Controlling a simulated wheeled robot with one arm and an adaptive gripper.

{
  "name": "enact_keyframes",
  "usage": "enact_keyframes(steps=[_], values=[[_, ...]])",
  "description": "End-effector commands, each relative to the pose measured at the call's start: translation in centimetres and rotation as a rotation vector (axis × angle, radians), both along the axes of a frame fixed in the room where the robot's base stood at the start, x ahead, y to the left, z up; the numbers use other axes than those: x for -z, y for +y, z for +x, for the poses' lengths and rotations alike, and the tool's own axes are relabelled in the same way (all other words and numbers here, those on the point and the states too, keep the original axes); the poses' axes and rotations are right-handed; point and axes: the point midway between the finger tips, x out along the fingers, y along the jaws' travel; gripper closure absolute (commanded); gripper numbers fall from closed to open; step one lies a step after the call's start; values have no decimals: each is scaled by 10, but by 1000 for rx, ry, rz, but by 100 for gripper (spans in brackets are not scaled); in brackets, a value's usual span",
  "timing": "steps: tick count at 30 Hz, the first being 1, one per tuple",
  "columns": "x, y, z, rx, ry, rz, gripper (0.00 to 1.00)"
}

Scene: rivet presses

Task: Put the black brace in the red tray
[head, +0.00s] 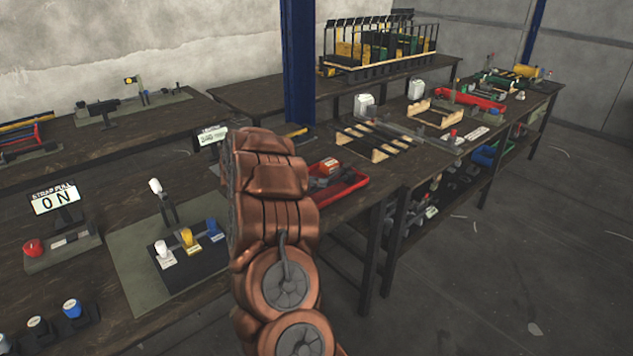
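The red tray (352,188) lies on the dark workbench, just right of my copper-coloured arm, which covers its left part. A small red block and some dark grey pieces lie in the tray, too small to name surely. I cannot tell for sure which thing is the black brace. Flat black pieces (372,139) lie between pale wooden strips on the bench behind the tray. My arm rises through the middle of the view, and its fingers are hidden behind its links.
A blue post (299,62) stands behind the arm. On the left are a sign reading "STRAP PULL ON" (54,198) and a mat with white, yellow and blue knobs. Open floor (500,280) lies at the right.

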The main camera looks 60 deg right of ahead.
Motion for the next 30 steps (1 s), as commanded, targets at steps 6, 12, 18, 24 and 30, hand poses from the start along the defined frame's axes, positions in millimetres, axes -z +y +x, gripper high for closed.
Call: enact_keyframes(steps=[6,12,18,24,30], values=[[0,0,0,0,1,0,59],[0,0,0,0,0,0,59],[-8,13,5,-2,-1,-1,59],[-23,41,14,-5,-5,-1,59],[-37,70,22,-3,-2,1,59]])
